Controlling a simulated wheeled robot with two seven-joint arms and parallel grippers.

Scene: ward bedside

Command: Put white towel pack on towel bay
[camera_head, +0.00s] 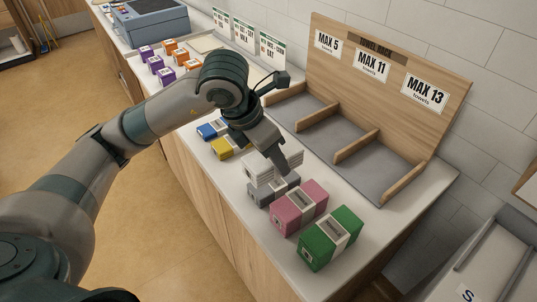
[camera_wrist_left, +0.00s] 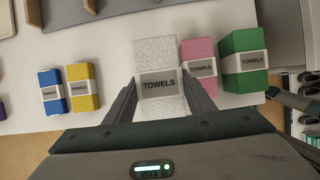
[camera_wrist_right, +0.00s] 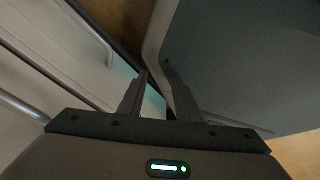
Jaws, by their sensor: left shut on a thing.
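The white towel pack (camera_head: 259,175) is in my left gripper (camera_head: 283,160). In the left wrist view the white pack (camera_wrist_left: 155,55) sits between the two fingers, with its "TOWELS" band facing the camera. In the head view it appears above the grey pack (camera_head: 270,192) and partly hides it; I cannot tell if they touch. The towel rack (camera_head: 385,95) stands behind, with three bays signed MAX 5, MAX 11 and MAX 13; their visible floors look empty. My right gripper (camera_wrist_right: 158,90) shows its fingers apart with nothing between them, away from the counter.
Pink (camera_head: 300,205) and green (camera_head: 330,238) packs stand right of the grey one. Blue (camera_head: 212,129) and yellow (camera_head: 228,147) packs are left. Low wooden dividers (camera_head: 357,147) separate the bays. Purple and orange boxes (camera_head: 172,58) and a blue-grey machine (camera_head: 150,22) are farther left.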

